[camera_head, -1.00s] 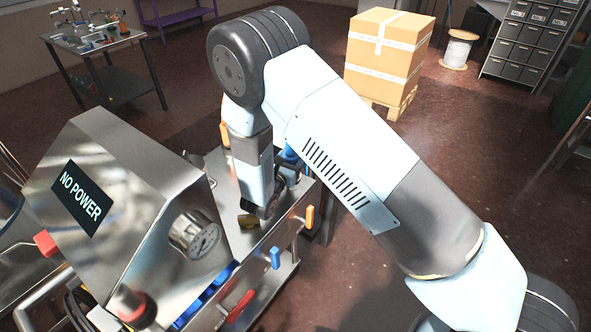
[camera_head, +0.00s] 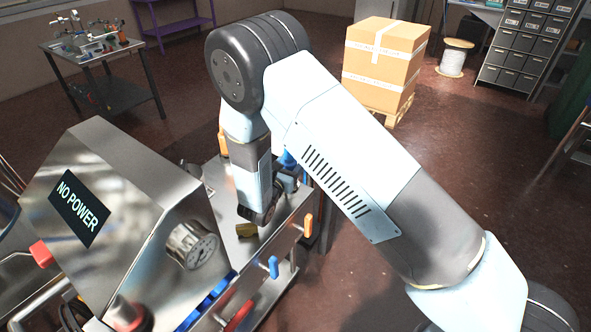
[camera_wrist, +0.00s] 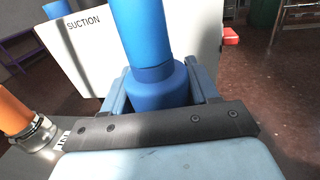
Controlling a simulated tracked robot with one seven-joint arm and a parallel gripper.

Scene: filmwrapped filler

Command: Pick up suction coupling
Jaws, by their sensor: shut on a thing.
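The suction coupling (camera_wrist: 160,84) is a blue cylinder with a wider lower collar in the wrist view. It stands between the two fingers of my gripper (camera_wrist: 162,93), in front of a white panel marked SUCTION (camera_wrist: 84,24). My gripper is shut on the coupling's wide part. The coupling's lower end is hidden behind my gripper's dark front plate, so I cannot tell whether it touches anything below. In the head view a blue part (camera_head: 286,160) shows beside my wrist, mostly hidden by my arm.
A metal machine with a NO POWER sign (camera_head: 79,208) and a gauge (camera_head: 192,245) stands at left. Orange (camera_head: 308,225) and blue (camera_head: 273,266) handles line its bench edge. An orange hose (camera_wrist: 14,112) lies left of my gripper.

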